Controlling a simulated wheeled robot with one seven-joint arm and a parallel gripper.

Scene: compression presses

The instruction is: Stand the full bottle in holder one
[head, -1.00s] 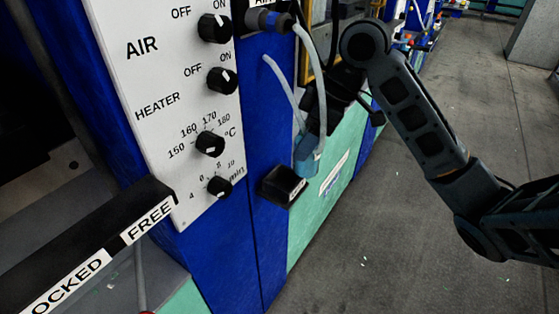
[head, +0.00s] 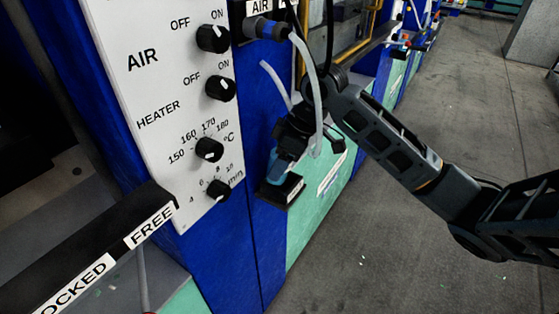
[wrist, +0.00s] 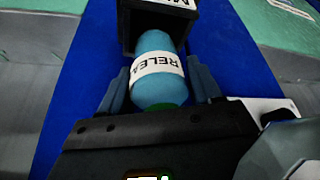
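The bottle (head: 277,168) is light blue with a white band reading "RELEA…". In the wrist view the bottle (wrist: 153,87) lies between my two fingers, which touch its sides. My gripper (head: 285,160) is shut on it and points down at the blue panel; its fingers also flank the bottle in the wrist view (wrist: 160,92). The black box-like holder (head: 287,192) with a white label sits on the panel just below the bottle. In the wrist view the bottle's far end overlaps the mouth of the holder (wrist: 126,28). How deep it sits is hidden.
A white control panel (head: 150,90) with black knobs stands left of the holder. A grey hose (head: 307,85) hangs from the AIR fitting (head: 268,28), close beside my wrist. A black LOCKED/FREE bar (head: 90,250) juts out at lower left. Floor (head: 400,240) at right is clear.

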